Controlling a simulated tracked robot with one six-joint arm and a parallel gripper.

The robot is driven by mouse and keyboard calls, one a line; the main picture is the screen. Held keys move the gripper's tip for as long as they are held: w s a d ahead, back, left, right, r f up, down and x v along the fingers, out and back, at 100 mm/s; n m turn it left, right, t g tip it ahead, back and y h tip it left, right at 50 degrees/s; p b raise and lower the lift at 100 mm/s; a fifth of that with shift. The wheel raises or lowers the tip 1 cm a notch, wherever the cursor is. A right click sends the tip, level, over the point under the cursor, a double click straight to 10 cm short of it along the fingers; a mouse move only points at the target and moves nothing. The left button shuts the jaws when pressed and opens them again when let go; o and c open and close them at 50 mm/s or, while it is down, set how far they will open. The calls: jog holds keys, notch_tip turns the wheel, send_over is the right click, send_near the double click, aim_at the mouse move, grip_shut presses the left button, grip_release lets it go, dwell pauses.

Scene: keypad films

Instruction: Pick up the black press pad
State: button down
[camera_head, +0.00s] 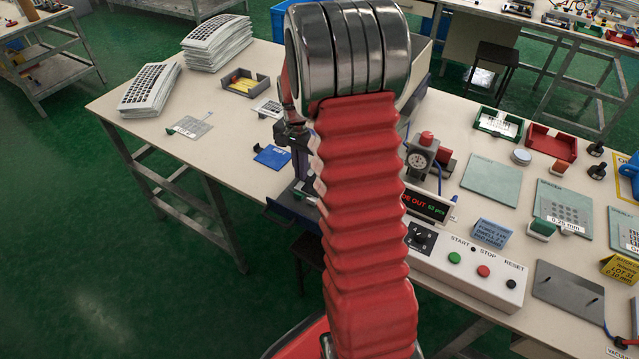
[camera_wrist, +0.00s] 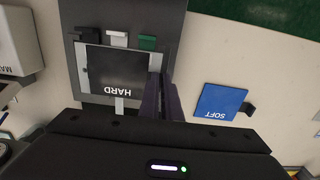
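The black press pad (camera_wrist: 117,70), marked HARD, shows in the wrist view on a grey plate (camera_wrist: 88,28) with a light edge along its left side. My gripper (camera_wrist: 164,88) is at the pad's right edge, its two dark fingers close together. Whether they touch or hold the pad's edge is hidden. A blue pad (camera_wrist: 217,102) marked SOFT, with a dark tab, lies to the right on the table; it also shows in the head view (camera_head: 272,156).
The head view shows a control box (camera_head: 470,265) with buttons, a dial gauge (camera_head: 420,160), and keypad stacks (camera_head: 215,42) at the back left. Bare table surrounds the blue pad.

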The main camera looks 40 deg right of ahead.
notch_tip(320, 180, up, 10)
dwell(0.7)
dwell(0.5)
